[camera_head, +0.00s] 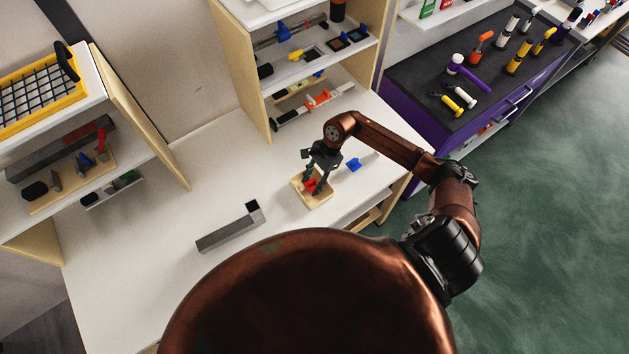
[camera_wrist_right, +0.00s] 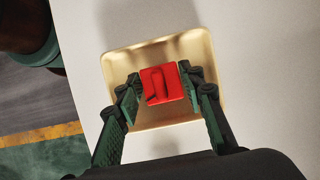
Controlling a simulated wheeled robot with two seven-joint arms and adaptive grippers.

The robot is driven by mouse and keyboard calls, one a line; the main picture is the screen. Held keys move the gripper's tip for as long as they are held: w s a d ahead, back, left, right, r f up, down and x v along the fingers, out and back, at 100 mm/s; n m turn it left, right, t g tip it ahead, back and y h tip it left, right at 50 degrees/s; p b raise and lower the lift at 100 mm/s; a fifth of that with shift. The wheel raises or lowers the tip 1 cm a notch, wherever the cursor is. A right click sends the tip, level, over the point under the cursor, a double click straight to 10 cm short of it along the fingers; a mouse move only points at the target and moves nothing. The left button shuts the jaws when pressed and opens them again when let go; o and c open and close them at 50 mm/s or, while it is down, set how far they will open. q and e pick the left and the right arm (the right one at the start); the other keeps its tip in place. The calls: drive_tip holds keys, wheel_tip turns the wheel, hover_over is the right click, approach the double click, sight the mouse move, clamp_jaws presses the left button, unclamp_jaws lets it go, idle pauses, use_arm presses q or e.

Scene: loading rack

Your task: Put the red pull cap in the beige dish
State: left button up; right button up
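The red pull cap (camera_wrist_right: 161,84) is a small red block with a raised tab. In the right wrist view it is over the middle of the square beige dish (camera_wrist_right: 124,65). In the head view the dish (camera_head: 325,200) lies on the white worktop, and the red cap (camera_head: 311,186) shows low between my fingers. My right gripper (camera_wrist_right: 160,82) points down over the dish, with its two green-sided fingers against opposite sides of the cap. Whether the cap touches the dish floor I cannot tell. My left gripper is not in view.
A blue piece (camera_head: 353,164) lies on the worktop right of the dish. A long grey open-ended block (camera_head: 229,234) lies to its left. A shelf unit (camera_head: 240,70) with tools stands behind. A purple tool cabinet (camera_head: 430,120) is at right. The worktop's left part is clear.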

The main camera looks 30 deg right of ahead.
drive_tip(key=o, duration=0.3)
drive_tip(key=shift+r, duration=0.15)
drive_tip(key=b+v, duration=0.2)
drive_tip(key=v, duration=1)
drive_tip(key=shift+b, duration=0.3)
